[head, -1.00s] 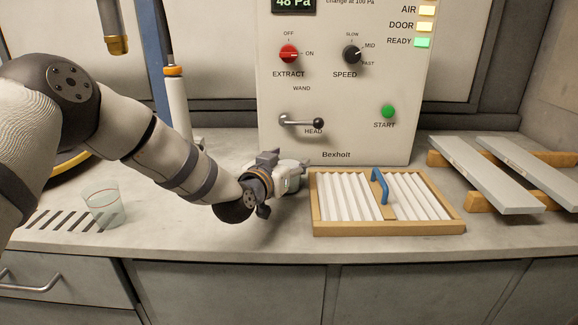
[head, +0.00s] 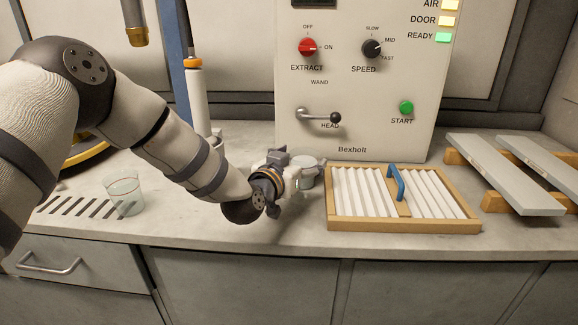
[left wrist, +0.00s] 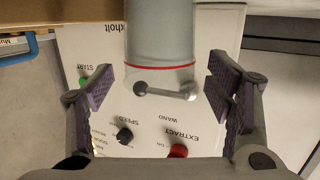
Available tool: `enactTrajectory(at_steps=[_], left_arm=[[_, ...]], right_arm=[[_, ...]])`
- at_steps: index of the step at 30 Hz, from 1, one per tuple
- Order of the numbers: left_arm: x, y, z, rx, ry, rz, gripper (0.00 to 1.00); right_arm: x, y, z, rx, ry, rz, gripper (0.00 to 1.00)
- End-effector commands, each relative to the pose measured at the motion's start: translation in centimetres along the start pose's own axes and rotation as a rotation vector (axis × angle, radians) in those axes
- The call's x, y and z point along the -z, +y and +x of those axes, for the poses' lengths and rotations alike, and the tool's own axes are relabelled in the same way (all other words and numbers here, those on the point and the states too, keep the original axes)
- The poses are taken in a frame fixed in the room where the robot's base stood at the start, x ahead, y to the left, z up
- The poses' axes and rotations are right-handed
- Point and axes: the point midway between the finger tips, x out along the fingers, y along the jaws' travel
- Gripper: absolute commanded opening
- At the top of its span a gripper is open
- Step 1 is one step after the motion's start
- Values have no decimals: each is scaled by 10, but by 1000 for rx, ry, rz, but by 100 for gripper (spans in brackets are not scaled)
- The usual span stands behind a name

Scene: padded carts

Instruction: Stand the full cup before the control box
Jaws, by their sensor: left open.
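A grey cup (head: 309,174) stands upright on the counter just in front of the control box (head: 365,95), left of the framed filter. In the left wrist view, which is upside down, the cup (left wrist: 160,35) has a red line near its rim and looks grey up to that line. My left gripper (head: 291,171) is open at the near left side of the cup, partly covering it. In the wrist view the spread fingers (left wrist: 158,88) have the cup ahead between them, with gaps on both sides. My right gripper is out of view.
A clear cup (head: 124,194) stands on the slotted grate at the left. A wood-framed pleated filter (head: 405,222) with a blue handle lies right of the gripper. Grey slabs (head: 490,172) rest on wooden blocks further right. The counter's front strip is bare.

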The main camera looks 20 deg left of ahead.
Motion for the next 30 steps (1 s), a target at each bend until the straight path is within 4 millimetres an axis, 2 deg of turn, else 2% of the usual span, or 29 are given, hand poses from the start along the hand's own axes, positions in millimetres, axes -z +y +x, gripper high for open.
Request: enactTrajectory(at_steps=[1,6,12,16,30], left_arm=[[9,0,-13,-1,7,0,74],[8,0,-57,-1,7,1,74],[5,0,-91,-1,6,0,74],[3,0,-98,0,4,0,74],[2,0,-98,0,2,0,74]], right_arm=[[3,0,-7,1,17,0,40],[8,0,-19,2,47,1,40],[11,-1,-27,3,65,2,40],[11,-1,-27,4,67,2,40],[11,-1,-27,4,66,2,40]])
